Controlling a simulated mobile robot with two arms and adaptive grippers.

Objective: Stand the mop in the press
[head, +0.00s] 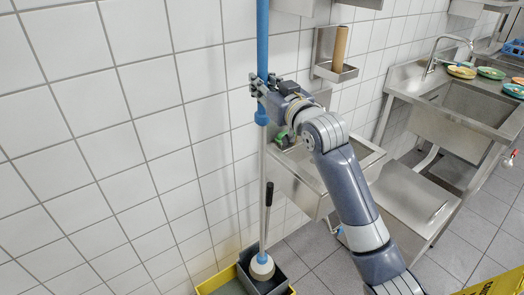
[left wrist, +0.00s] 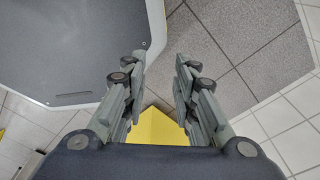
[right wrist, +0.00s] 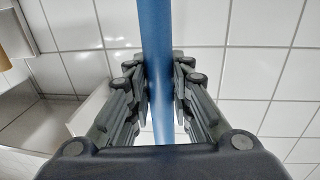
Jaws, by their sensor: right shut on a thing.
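My right gripper (head: 262,86) is shut on the blue handle of the mop (head: 262,35), against the tiled wall. The right wrist view shows the blue pole (right wrist: 155,40) between its fingers. Below the grip the pole turns light grey and runs down, close to upright, to a white and blue mop head (head: 262,267). The mop head overlaps the dark grey press (head: 272,286) on the yellow bucket (head: 205,287). I cannot tell how deep it sits. The press lever (head: 268,196) stands up beside the pole. My left gripper (left wrist: 160,75) is open and empty over the floor.
A steel hand basin (head: 335,180) and a shelf with a brown roll (head: 340,48) are on the wall right of the mop. A steel sink (head: 470,105) with coloured dishes stands further right. A yellow item with lettering (head: 500,284) is at the lower right corner.

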